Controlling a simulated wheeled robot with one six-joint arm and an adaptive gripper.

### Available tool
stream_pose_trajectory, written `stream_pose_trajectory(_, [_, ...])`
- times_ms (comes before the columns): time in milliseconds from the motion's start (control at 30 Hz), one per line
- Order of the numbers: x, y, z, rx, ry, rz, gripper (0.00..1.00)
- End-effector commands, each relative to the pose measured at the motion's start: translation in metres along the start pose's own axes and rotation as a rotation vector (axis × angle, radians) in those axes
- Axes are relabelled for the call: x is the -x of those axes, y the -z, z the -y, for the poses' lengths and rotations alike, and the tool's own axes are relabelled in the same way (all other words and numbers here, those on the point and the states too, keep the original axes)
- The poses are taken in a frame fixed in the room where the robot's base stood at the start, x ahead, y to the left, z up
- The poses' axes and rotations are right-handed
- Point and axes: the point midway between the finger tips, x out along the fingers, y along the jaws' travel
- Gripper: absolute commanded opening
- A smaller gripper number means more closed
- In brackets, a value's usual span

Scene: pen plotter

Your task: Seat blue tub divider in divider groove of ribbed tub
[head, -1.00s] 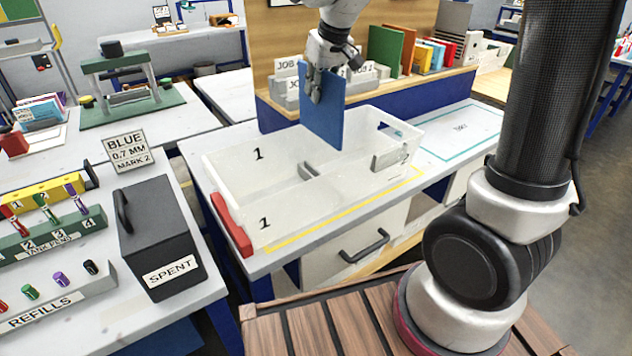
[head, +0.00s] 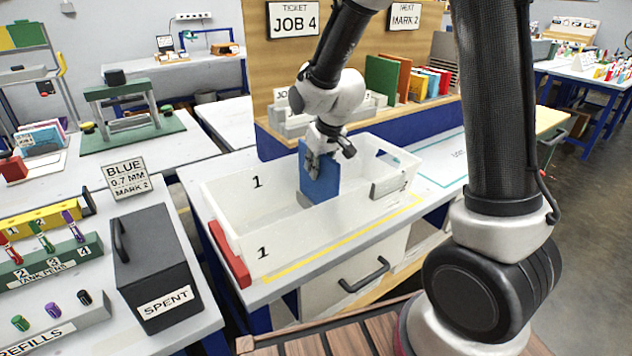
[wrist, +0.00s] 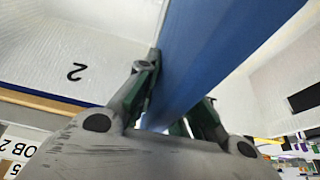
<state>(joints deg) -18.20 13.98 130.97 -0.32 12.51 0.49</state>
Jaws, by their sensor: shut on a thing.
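The blue tub divider (head: 321,180) is a flat blue panel, held upright in the middle of the white ribbed tub (head: 232,212). My gripper (head: 314,158) is shut on its upper edge; in the wrist view the two fingers (wrist: 172,110) pinch the blue panel (wrist: 215,50) from both sides. The lower part of the divider is inside the tub, near a grey groove piece (head: 304,200) on the near wall. I cannot tell whether its edges sit in the groove; the far side is hidden by the divider and gripper.
The black SPENT box (head: 160,265) stands on the left table. Folders and a job rack (head: 380,80) stand behind. An outlined area (head: 445,160) at right is clear.

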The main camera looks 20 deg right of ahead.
Motion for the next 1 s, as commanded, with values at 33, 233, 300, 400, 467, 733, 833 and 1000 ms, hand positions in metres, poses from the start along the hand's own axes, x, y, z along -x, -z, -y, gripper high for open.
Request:
stream_pose_trajectory(33, [-0.007,-0.004,0.0,0.0,0.0,0.004,0.0])
stream_pose_trajectory(233, [-0.031,-0.014,0.0,0.0,0.0,0.003,0.0])
stream_pose_trajectory(300, [-0.033,-0.014,0.0,0.0,0.0,0.001,0.0])
stream_pose_trajectory(400, [-0.033,-0.014,0.0,0.0,0.0,0.0,0.0])
stream_pose_trajectory(467, [-0.033,-0.014,0.0,0.0,0.0,0.0,0.0])
stream_pose_trajectory(733, [-0.035,-0.015,0.0,0.0,0.0,0.001,0.3])
stream_pose_trajectory(833, [-0.035,-0.015,0.0,0.0,0.0,0.001,0.32])
stream_pose_trajectory(1000, [-0.035,-0.015,0.0,0.0,0.0,0.001,0.32])
